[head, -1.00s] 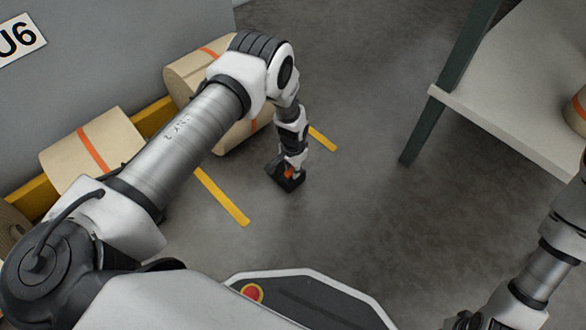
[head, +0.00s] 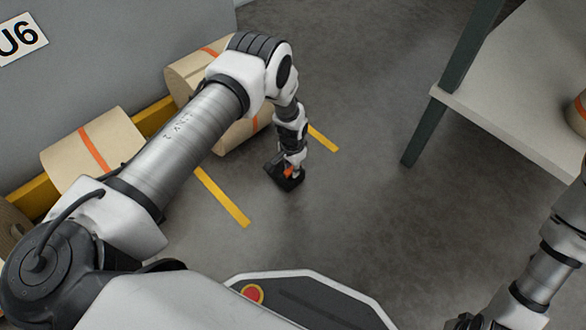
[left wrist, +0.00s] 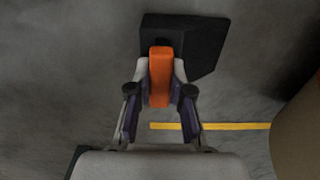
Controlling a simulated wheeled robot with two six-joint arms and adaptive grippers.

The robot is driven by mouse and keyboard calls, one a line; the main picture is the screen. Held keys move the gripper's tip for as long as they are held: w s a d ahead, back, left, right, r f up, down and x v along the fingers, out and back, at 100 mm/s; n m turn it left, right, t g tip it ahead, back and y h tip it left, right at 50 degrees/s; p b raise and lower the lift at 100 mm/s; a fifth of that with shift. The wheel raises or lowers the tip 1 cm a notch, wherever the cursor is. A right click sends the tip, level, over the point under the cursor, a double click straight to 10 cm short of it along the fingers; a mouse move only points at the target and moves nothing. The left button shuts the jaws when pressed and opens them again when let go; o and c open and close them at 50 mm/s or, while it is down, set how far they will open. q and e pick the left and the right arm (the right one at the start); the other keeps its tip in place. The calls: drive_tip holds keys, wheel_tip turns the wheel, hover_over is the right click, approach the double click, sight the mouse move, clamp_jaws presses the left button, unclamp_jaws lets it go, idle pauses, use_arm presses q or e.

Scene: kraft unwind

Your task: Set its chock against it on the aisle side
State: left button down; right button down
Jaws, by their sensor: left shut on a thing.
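My left gripper (head: 292,163) reaches down near the floor and is shut on the orange handle (left wrist: 160,77) of a black wedge-shaped chock (head: 282,178). In the left wrist view the chock (left wrist: 198,47) extends beyond the fingertips, mostly to the right of the handle. The nearest kraft roll (head: 243,140) lies behind my left arm, which hides part of it. The chock is apart from this roll, on the open-floor side. The roll's edge shows at the right of the left wrist view (left wrist: 298,130). Whether the chock touches the floor is unclear. My right gripper is out of view.
Another kraft roll (head: 90,150) with an orange band lies along the wall by a yellow rail (head: 153,115). A broken yellow line (head: 222,197) runs on the floor. A shelf (head: 515,110) with a dark green post (head: 432,125) stands right. Grey floor between is clear.

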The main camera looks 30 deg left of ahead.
use_arm(q)
drive_tip(key=shift+w+a+b, duration=0.35)
drive_tip(key=shift+a, duration=0.5)
idle(0.7)
drive_tip(key=c, duration=1)
unclamp_jaws()
wheel_tip(320, 180, up, 12)
drive_tip(key=shift+r, duration=0.1)
